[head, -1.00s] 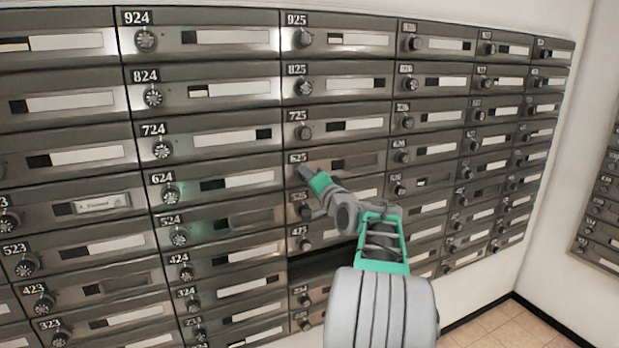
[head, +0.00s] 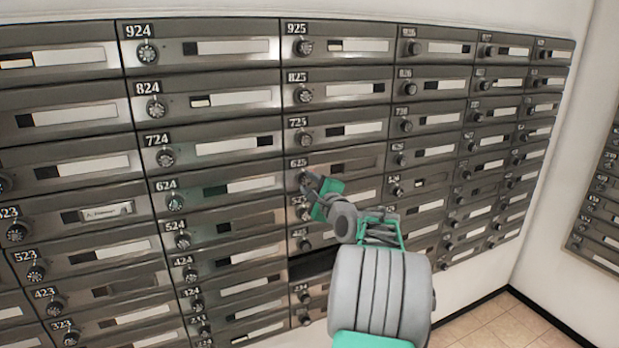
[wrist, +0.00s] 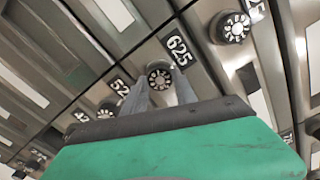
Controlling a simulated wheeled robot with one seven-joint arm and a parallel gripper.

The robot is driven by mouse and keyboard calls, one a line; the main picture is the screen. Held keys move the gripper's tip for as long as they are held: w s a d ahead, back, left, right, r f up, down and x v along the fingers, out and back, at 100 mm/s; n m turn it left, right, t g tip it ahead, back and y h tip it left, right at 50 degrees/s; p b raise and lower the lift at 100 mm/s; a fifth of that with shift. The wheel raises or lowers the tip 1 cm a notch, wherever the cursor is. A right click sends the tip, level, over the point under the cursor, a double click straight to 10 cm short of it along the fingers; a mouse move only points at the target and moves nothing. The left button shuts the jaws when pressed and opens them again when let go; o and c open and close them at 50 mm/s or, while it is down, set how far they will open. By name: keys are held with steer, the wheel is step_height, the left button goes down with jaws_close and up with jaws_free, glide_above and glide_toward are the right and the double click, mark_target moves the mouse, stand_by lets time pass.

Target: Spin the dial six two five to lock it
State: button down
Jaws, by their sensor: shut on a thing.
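The mailbox door 625 (head: 352,164) is in the middle of the mailbox wall in the head view, and it looks shut flush. Its label 625 (wrist: 181,50) is clear in the wrist view. The dial of 625 (wrist: 159,76) is a round dark knob with a pale marked face. My gripper (head: 312,182) reaches up to this dial from the lower right, and its fingers (wrist: 160,88) lie on either side of the knob, shut on it. In the head view my fingers partly hide the dial. The dial's exact setting is too small to read.
Dial 725 (head: 305,139) is just above, and dial 525 (head: 304,214) is close below my gripper. A dark open slot (head: 312,264) shows below 425. A white wall (head: 555,190) and more mailboxes (head: 600,200) stand at the right.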

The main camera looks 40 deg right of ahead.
steer(key=m+p, duration=0.3)
steer(key=shift+r+m, duration=0.25)
steer(key=shift+m, duration=0.05)
steer(key=m+p, duration=0.3)
steer(key=shift+m, duration=0.3)
steer(key=m+p, duration=0.3)
steer(key=shift+f, duration=0.1)
steer(key=shift+f+m+p, duration=0.1)
steer(key=shift+m+p, duration=0.65)
steer(key=shift+m, duration=0.05)
steer(key=shift+f, duration=0.1)
steer(key=c, duration=1)
jaws_free()
steer(key=shift+o, duration=0.2)
